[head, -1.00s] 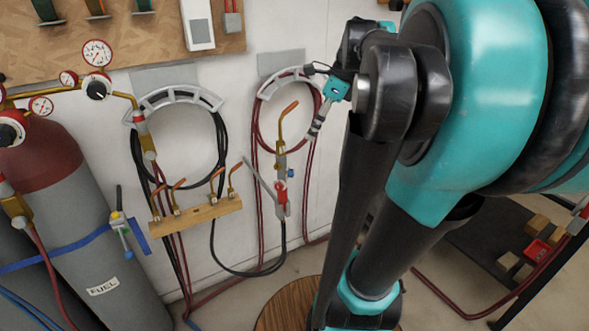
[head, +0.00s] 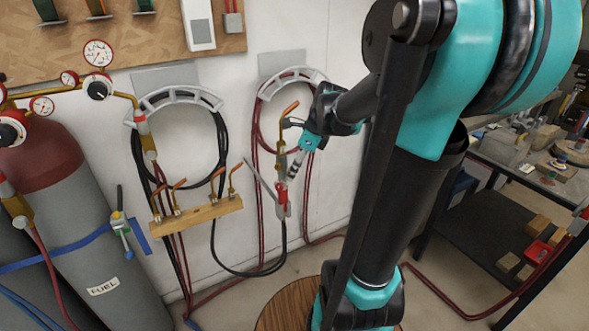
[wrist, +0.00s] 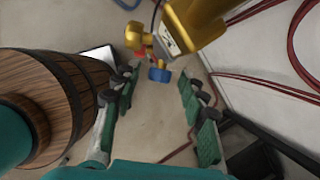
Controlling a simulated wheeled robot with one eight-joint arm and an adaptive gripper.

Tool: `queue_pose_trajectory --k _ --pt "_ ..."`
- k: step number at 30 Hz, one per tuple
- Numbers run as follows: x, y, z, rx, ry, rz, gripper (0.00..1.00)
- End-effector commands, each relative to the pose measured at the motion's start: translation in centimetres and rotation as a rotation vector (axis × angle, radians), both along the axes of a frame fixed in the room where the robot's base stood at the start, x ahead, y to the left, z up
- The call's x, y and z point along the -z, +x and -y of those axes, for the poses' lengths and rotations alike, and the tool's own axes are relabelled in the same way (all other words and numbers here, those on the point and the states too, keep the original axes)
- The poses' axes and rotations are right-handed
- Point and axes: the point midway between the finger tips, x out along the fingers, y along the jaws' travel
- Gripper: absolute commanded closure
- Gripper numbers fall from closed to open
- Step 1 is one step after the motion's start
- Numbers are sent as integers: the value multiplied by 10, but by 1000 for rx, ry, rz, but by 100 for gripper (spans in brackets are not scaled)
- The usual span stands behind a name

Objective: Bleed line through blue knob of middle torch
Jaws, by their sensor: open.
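The middle torch (head: 280,168) is brass with an upturned copper tip and red lower parts. The blue knob (wrist: 159,74) shows in the wrist view on the torch's lower side, close to a small red part. In the head view my gripper covers the knob's place. My gripper (wrist: 158,92) is open, with green-padded fingers to either side of the knob in the picture. I see no finger touching it.
A wooden bracket with copper tips (head: 196,212) is on the wall left of the torch. Gas cylinders (head: 90,240) stand further left. A wooden barrel (wrist: 60,100) is left of my fingers in the wrist view. Red hoses (wrist: 285,80) run along the wall at right.

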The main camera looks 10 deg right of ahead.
Motion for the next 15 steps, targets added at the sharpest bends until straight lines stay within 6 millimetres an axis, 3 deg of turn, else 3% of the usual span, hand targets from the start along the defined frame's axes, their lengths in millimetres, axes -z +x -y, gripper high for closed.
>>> queue_pose_trajectory --k 9,15 --pt "2 0 -1 0 0 0 59" --pt "2 0 -1 0 0 0 84"
